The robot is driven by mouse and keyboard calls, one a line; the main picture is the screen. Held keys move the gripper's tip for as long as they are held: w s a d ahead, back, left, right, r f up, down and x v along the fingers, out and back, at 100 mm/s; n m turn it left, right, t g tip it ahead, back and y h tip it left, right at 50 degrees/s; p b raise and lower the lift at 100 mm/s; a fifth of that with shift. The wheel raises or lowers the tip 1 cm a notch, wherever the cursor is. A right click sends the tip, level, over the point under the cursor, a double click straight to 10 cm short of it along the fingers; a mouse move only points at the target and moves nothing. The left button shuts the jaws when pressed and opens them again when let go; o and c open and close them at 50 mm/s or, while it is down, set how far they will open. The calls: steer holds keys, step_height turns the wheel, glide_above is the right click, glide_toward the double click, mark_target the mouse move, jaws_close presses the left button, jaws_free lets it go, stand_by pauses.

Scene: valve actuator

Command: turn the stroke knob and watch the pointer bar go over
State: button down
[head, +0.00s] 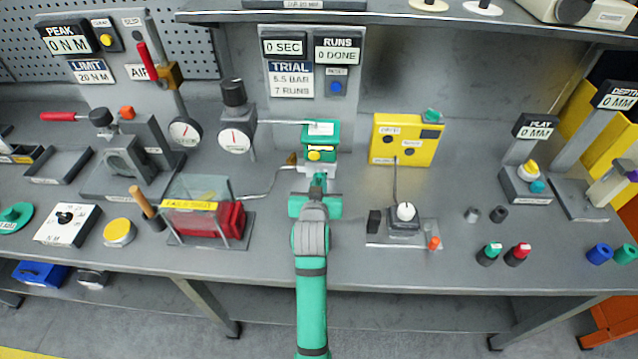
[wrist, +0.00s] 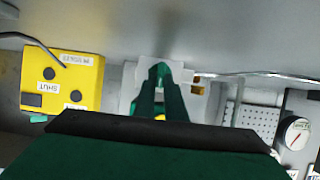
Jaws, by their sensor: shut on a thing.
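The valve actuator (head: 321,132) stands at the middle of the bench, a green block with a white label on top and a yellow part (head: 314,155) low on its front. The pointer bar cannot be told apart clearly at this size. My gripper (head: 319,178) reaches in from the front, just below the block, on the bench side nearest me. In the wrist view its green fingers (wrist: 160,78) come together in front of a pale plate, with a bit of yellow between them. They are shut on what appears to be the stroke knob, which the fingers mostly hide.
A yellow box (head: 406,139) stands right of the actuator; it also shows in the wrist view (wrist: 61,81). A round gauge (head: 236,139) and a red block under a clear guard (head: 212,216) are at left. A trial board (head: 291,80) stands behind.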

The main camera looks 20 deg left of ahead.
steer(key=c, duration=1.8)
jaws_free()
steer(key=v, duration=1.1)
steer(key=shift+a, duration=0.15)
steer(key=shift+w, duration=0.15)
